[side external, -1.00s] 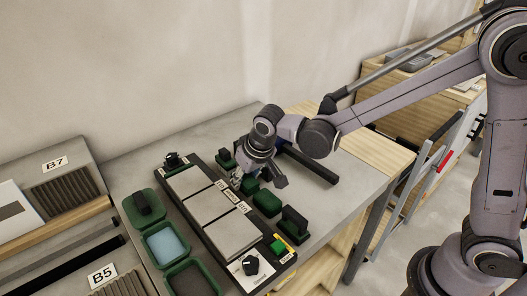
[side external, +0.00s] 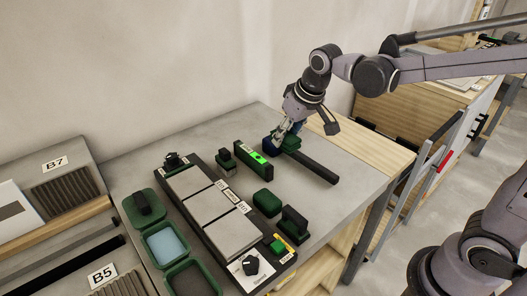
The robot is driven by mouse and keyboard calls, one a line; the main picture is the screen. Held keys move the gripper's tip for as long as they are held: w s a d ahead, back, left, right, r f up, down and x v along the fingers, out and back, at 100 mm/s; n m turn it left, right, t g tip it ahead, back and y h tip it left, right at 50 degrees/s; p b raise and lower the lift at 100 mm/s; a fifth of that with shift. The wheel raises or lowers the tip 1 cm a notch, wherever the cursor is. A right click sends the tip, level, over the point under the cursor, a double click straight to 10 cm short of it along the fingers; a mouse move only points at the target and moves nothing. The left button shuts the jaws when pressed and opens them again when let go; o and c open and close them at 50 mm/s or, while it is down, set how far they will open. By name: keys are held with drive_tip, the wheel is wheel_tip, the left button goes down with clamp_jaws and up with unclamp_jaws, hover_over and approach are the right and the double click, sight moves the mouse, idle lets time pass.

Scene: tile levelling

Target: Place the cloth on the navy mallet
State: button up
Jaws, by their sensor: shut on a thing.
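My gripper (side external: 289,136) is shut on a dark green cloth (side external: 292,144). The cloth is at the head end of the mallet, over or against where the head meets the handle. My gripper and the cloth hide part of the head. I cannot tell whether the cloth touches the mallet.
A green level with a lit patch (side external: 253,167), a green block (side external: 267,202) and a dark-handled green tool (side external: 294,224) stand left of the mallet. A tile fixture (side external: 209,205) and green trays (side external: 166,244) are further left. Bare bench (side external: 345,205) lies on the right.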

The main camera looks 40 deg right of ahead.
drive_tip(key=s+d+r, duration=0.2)
drive_tip(key=s+d, duration=0.1)
drive_tip(key=d, duration=0.5)
drive_tip(key=s+d+r, duration=0.2)
drive_tip(key=s+d, duration=0.2)
drive_tip(key=d, duration=0.4)
hover_over(299, 154)
drive_tip(key=s, duration=0.2)
drive_tip(key=f, duration=0.6)
drive_tip(key=shift+w+f, duration=0.2)
drive_tip(key=shift+f, duration=2.15)
drive_tip(key=o, duration=1.1)
drive_tip(key=shift+f, duration=0.1)
drive_tip(key=shift+o, duration=0.2)
